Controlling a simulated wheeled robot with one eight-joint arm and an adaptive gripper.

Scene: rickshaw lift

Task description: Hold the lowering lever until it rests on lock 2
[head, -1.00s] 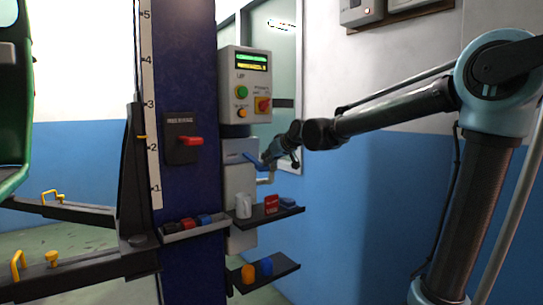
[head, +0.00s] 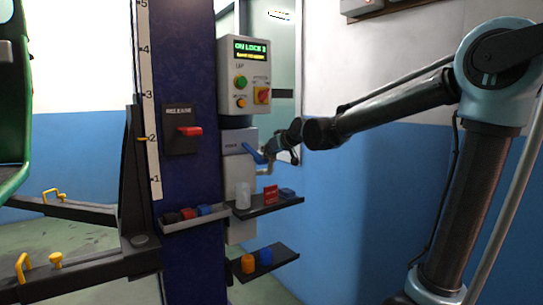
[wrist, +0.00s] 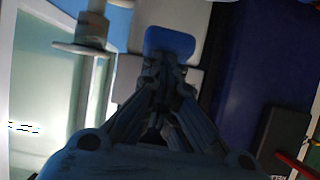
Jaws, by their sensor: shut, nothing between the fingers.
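The blue lowering lever (head: 253,153) sticks out of the grey box (head: 236,143) on the side of the dark blue lift column. My closed gripper (head: 267,154) is at the lever's right end. In the wrist view, the fingertips (wrist: 166,66) are together just below the blue lever end (wrist: 170,42) and hold nothing between them; whether they touch it is unclear. The control panel display (head: 250,49) reads what looks like "ON LOCK 2" in green, with a small yellow line below. The lift carriage's yellow pointer (head: 142,139) is level with 2 on the white scale (head: 149,110).
A red release handle (head: 189,131) is on the column. A tray (head: 195,219) and two shelves (head: 277,206) (head: 275,267) below hold a mug, a red box and other small items. Black lift arms with yellow fittings extend left under a green vehicle (head: 12,180).

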